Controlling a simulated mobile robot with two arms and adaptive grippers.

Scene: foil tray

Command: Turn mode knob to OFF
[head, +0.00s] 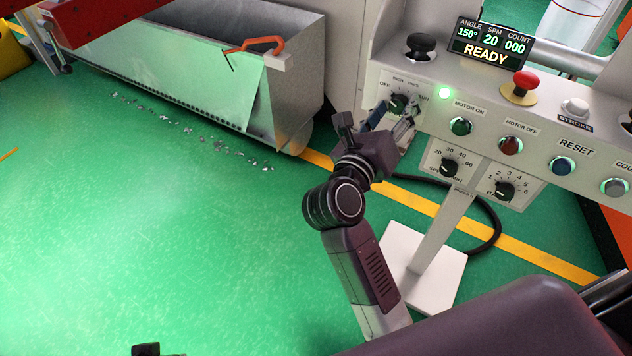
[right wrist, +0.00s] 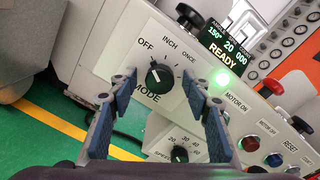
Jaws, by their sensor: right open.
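The mode knob (right wrist: 158,75) is a round black knob on the pale console, with OFF, INCH and ONCE printed around it. A white mark shows on it, but I cannot tell which label it points to. In the head view the knob (head: 398,101) sits at the console's left end, partly behind my gripper. My right gripper (head: 394,119) is open in front of it. In the right wrist view its fingers (right wrist: 159,84) stand on either side of the knob, apart from it. A small dark part at the head view's bottom edge may be my left gripper (head: 146,349).
A READY display (head: 488,47), a red mushroom button (head: 521,86) and the MOTOR ON button (head: 460,126) are close by on the console. The speed knob (right wrist: 179,154) is below. A metal bin (head: 215,75) stands at the left. Green floor is open at left.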

